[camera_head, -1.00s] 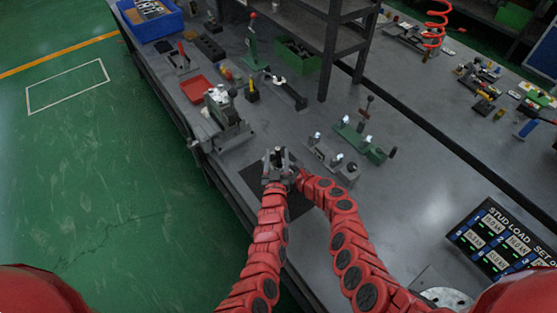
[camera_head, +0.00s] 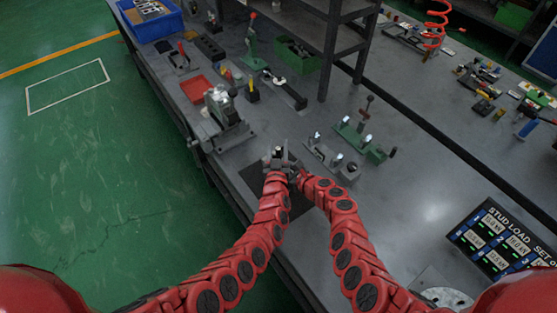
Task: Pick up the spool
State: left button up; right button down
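My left gripper (camera_head: 279,156) is over the upper end of the dark mat (camera_head: 296,200) near the bench's front edge. Its two grey fingers point away from me. A small pale and dark piece shows between them; it may be the spool, but it is too small to tell whether the fingers touch it. My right gripper (camera_head: 298,174) is close beside it on the right, mostly hidden, and its fingers do not show clearly. A grey block with shiny round parts (camera_head: 330,158) lies just right of both grippers.
A green fixture with a lever (camera_head: 364,138) stands further right. A grey-green vise-like device (camera_head: 226,118) stands to the left, near a red tray (camera_head: 195,88). A shelf rack (camera_head: 330,40) rises behind. A display panel (camera_head: 500,238) is at the lower right. Bare bench lies right of the arms.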

pick_arm(q)
grip_shut()
jog(key=shift+r, duration=0.1)
jog(key=shift+w+d+r, duration=0.1)
jog(key=shift+r, duration=1.05)
pick_arm(e)
grip_release()
pick_arm(q)
notch_tip(320, 180, up, 8)
jog(key=shift+f, duration=0.2)
pick_arm(e)
jog(key=shift+s+r, duration=0.1)
